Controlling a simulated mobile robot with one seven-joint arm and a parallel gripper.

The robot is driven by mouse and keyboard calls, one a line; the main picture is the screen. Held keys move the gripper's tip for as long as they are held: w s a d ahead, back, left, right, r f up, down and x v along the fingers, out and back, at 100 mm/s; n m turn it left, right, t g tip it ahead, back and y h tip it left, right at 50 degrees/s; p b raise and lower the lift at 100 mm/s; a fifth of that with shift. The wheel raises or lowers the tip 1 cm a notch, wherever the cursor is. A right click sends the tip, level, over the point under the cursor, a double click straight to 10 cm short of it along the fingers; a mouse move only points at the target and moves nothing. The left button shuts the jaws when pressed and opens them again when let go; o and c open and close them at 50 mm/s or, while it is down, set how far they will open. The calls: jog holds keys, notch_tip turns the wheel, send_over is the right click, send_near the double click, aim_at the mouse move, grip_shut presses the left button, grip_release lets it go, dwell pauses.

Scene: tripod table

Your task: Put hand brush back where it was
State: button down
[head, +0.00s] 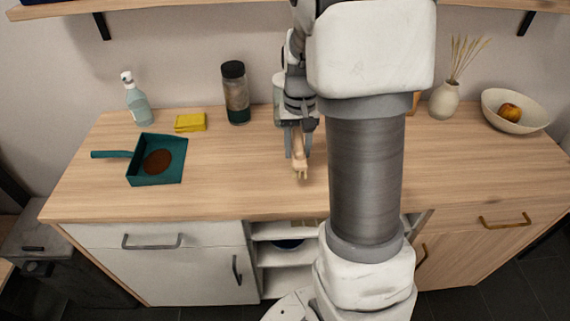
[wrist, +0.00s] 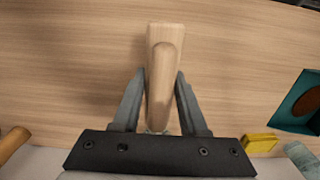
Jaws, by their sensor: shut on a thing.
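The hand brush (head: 300,162) is a pale wooden piece held upright over the middle of the wooden counter in the head view. In the wrist view the brush's light wood handle (wrist: 162,75) stands between the two grey fingers. My gripper (head: 298,150) is shut on it; the fingers also show in the wrist view (wrist: 158,100). I cannot tell whether the brush's lower end touches the counter. Its bristles are not clearly visible.
A teal dustpan (head: 178,160) with brown matter lies left on the counter (head: 230,190). Behind it are a spray bottle (head: 138,104), yellow sponge cloth (head: 190,122) and dark-lidded jar (head: 236,95). A vase (head: 444,100) and fruit bowl (head: 500,118) stand at right. My arm hides the centre right.

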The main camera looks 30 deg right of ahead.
jog(key=shift+w+a+f, duration=0.95)
jog(key=shift+w+a, duration=0.2)
jog(key=shift+f+b, duration=0.55)
jog(key=shift+f, duration=1.4)
jog(key=shift+f, duration=0.15)
jog(key=shift+c, duration=2.2)
grip_release()
